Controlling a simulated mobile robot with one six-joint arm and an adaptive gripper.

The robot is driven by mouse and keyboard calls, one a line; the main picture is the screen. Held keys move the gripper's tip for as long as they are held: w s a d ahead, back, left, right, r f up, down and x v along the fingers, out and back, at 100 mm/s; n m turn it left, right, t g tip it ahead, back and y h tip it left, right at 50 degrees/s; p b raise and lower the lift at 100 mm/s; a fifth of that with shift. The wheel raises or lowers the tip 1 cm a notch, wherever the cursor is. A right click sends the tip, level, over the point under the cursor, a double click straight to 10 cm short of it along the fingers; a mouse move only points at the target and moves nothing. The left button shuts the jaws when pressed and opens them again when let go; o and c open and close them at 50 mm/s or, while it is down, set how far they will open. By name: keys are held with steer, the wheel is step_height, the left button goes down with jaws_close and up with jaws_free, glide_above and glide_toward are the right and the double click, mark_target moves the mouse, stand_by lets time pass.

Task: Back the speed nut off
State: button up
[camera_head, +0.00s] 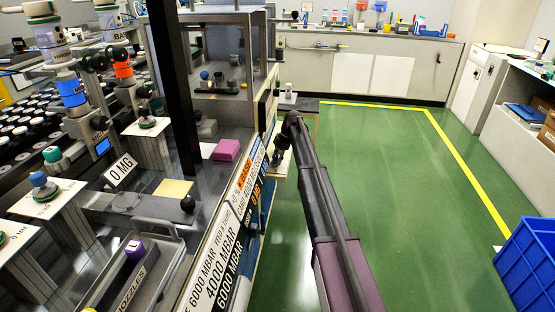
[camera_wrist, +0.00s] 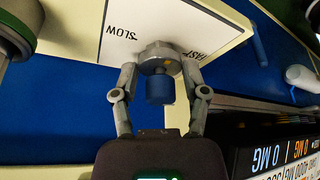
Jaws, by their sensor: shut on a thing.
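A blue cylinder (camera_wrist: 160,90) sits at the nut's near side, between my fingers. My gripper (camera_wrist: 159,68) has one finger on each side of the nut and is shut on it. In the head view my gripper (camera_head: 281,152) is small and dark beside the machine's right side, and the nut cannot be made out there.
A lettered panel with MBAR markings (camera_head: 228,240) runs along the machine's edge, left of my arm. A dark panel marked MG (camera_wrist: 270,157) is at lower right in the wrist view. Green floor (camera_head: 400,200) is open to the right, with a blue crate (camera_head: 530,265) at the edge.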

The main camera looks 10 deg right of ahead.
steer(key=shift+s, duration=0.15)
steer(key=o, duration=1.2)
steer(key=shift+f, duration=0.1)
steer(key=shift+c, duration=0.2)
steer(key=shift+m, duration=0.4)
